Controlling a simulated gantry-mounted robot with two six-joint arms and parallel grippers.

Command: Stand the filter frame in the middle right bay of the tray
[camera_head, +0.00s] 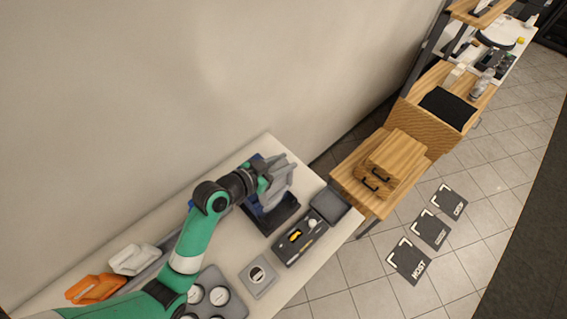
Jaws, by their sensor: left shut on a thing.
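My left gripper (265,184) is at the far side of the white table, over a dark blue tray (270,217). It is shut on a light grey piece, which I take to be the filter frame (283,178). The piece stands up at the tray; its lower edge is hidden, so I cannot tell whether it sits in a bay. My gripper and the grey piece cover most of the tray's bays. My right gripper is not in view.
A dark open case (290,250) with small tools lies right of the tray. A square plate with a round centre (258,276) and a grey holder with round wells (232,305) are nearer. Orange (95,289) and white (133,259) pieces lie left. The wall is close behind.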

